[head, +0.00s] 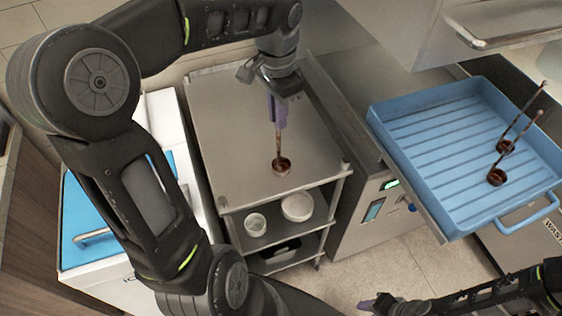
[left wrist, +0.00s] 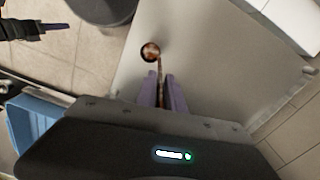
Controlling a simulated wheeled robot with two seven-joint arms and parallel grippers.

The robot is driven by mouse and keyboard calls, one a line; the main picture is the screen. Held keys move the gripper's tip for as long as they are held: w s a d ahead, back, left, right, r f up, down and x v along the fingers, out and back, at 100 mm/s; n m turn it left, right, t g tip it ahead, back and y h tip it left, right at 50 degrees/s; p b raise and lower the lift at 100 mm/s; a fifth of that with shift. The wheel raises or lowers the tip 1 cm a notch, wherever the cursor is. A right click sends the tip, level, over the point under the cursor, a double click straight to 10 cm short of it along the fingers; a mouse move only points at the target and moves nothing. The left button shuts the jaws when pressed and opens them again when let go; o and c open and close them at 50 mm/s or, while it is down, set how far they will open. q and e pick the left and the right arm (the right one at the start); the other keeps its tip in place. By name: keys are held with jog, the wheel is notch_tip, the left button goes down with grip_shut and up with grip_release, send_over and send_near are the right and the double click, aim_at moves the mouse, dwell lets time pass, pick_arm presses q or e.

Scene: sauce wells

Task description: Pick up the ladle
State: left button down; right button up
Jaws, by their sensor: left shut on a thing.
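A brown ladle (head: 281,166) hangs bowl-down from my left gripper (head: 278,112), over the top of the steel cart. The purple fingers are shut on the upper part of its thin handle. In the left wrist view the ladle's round bowl (left wrist: 150,52) shows beyond the fingers (left wrist: 162,92). I cannot tell whether the bowl touches the cart top. Two more ladles (head: 496,177) (head: 505,146) lean in the blue tray (head: 400,100) at the right, handles up. My right gripper (head: 378,304) is low at the bottom edge, away from them; its finger opening is unclear.
The steel cart (head: 225,110) has a bare top; white bowls (head: 297,206) stand on its lower shelf. A steel appliance (head: 355,215) with a green display stands beside it. A white chest with a blue lid (head: 85,215) is at the left, partly behind my left arm.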

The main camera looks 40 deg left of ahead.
pick_arm(q)
jog(key=shift+r, duration=0.15)
notch_tip(320, 180, up, 5)
jog(key=shift+f+b, duration=0.1)
jog(key=shift+b, duration=0.2)
notch_tip(320, 180, up, 5)
jog(key=p, duration=0.4)
dwell(0.5)
